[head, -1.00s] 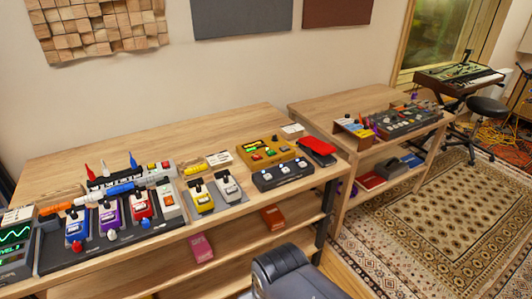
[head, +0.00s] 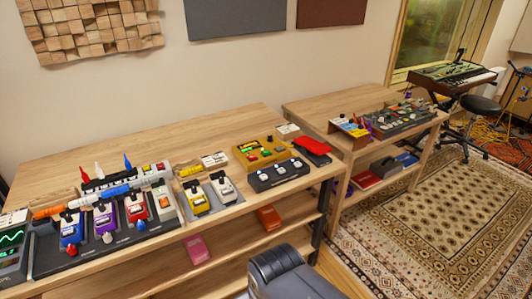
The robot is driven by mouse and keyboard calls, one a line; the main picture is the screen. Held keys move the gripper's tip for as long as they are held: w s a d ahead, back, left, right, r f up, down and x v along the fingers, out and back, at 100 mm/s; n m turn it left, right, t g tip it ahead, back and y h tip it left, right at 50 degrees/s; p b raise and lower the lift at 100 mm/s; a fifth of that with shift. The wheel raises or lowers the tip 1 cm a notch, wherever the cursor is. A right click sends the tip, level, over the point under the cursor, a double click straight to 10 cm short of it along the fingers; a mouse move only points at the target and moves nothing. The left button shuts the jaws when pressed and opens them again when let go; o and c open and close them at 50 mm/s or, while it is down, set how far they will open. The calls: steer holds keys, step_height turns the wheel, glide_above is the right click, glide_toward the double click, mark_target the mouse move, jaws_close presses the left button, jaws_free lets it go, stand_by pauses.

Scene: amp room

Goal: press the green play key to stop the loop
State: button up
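A gold-yellow box (head: 247,161) with a small lit display and several small red and green keys sits near the right end of the near wooden bench. The keys are too small for me to tell which one is the play key. Only a dark rounded part of my own arm shows at the bottom centre, in front of the bench and well apart from the box. My gripper is not in view.
A black three-switch pedal (head: 279,175) lies in front of the gold box, and a red object (head: 312,145) lies to its right. Yellow and grey pedals (head: 197,201) stand left. A second bench (head: 318,107) stands right. Patterned rug (head: 440,220) covers open floor.

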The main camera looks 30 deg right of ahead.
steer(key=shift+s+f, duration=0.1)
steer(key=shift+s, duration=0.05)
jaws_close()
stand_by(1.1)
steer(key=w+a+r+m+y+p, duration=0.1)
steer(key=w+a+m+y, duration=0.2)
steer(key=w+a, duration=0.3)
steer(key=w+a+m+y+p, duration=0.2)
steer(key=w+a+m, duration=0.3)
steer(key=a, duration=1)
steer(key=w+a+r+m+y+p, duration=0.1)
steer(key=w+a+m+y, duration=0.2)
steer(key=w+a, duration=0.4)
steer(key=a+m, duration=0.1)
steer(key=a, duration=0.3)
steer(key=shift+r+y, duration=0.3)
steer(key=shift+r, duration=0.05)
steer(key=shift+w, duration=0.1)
